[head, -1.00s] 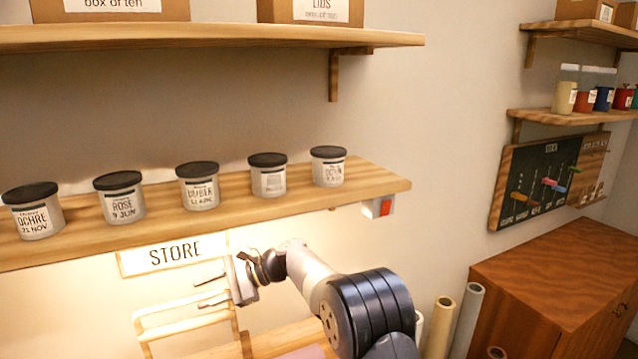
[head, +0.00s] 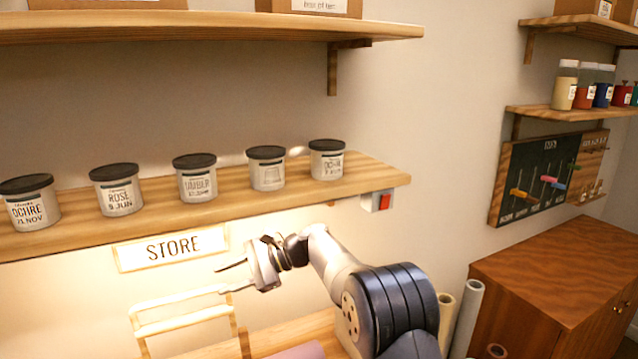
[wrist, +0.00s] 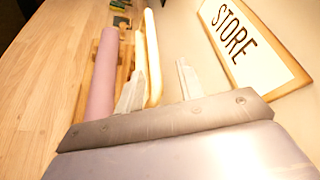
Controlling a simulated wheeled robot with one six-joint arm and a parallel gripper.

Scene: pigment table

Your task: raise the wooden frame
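The pale wooden frame (head: 182,312) stands against the wall below the STORE sign, at the lower left of the head view. Its light rail (wrist: 153,62) also shows in the wrist view, beyond and between my fingers. My gripper (head: 228,277) is open, with its two fingers apart and pointing left, near the right end of the frame's top bar. In the head view the lower finger overlaps the bar's end; I cannot tell whether they touch. Nothing shows held between the fingers. The frame's lower part is out of the head view.
The STORE sign (head: 172,248) and the shelf (head: 345,188) with several lidded jars are above my gripper. A red switch (head: 384,202) is under the shelf's right end. A pink roll (wrist: 104,78) lies beside the frame. The wooden tabletop (wrist: 50,70) is clear at left.

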